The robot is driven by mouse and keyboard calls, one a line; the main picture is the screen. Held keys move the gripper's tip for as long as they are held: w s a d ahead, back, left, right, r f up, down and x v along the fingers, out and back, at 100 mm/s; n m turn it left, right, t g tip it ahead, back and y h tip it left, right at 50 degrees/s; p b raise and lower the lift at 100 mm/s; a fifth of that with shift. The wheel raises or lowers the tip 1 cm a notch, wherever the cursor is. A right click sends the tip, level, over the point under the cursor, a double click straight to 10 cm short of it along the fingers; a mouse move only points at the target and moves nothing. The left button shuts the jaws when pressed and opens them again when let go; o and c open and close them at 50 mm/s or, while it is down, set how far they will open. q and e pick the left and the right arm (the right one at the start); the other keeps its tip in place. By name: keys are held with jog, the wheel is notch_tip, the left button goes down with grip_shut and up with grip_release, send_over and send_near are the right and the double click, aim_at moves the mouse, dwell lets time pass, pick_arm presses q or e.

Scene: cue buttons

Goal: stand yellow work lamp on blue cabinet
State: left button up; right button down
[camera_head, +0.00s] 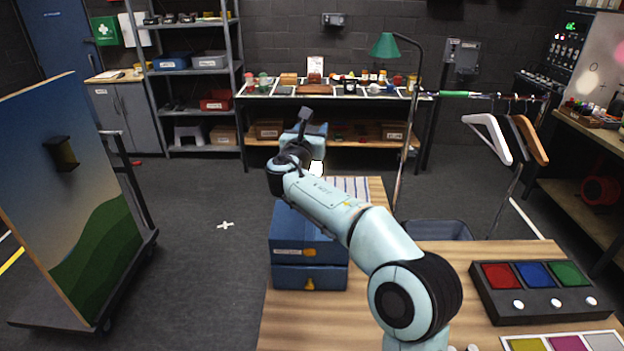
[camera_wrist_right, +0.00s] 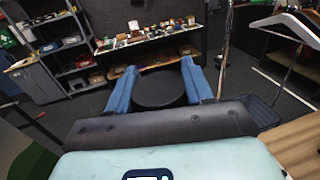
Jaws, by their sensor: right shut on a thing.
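The blue cabinet (camera_head: 308,250) stands on the wooden table, with two drawer fronts and yellow pulls; my right arm partly covers its top. My right gripper (camera_head: 306,130) is beyond and above the cabinet. In the right wrist view its blue fingers (camera_wrist_right: 160,88) are closed on the sides of a dark round part (camera_wrist_right: 158,92). I take this to be part of the work lamp, but no yellow shows on it. A small bright white patch shows just below the gripper in the head view. My left gripper is out of view.
A button box (camera_head: 540,292) with red, blue and green pads sits at the table's right. A green lamp (camera_head: 385,46) on a tall stand and a hanger rail (camera_head: 470,95) are behind. A painted board (camera_head: 70,220) stands at the left, with open floor beside it.

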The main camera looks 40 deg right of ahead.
notch_tip(320, 180, down, 6)
jog(key=shift+r+b, duration=0.1)
jog(key=shift+b, duration=0.3)
jog(key=shift+s+f, duration=0.1)
jog(key=shift+f, duration=0.4)
notch_tip(320, 180, down, 5)
jog(key=shift+f+b, duration=0.1)
jog(key=shift+b, duration=0.35)
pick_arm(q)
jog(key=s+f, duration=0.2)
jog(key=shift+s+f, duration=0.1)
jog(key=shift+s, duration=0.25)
pick_arm(e)
jog(key=shift+w+f, duration=0.2)
jog(key=c, duration=0.6)
grip_release()
jog(key=shift+o, duration=0.8)
jog(key=shift+s, duration=0.15)
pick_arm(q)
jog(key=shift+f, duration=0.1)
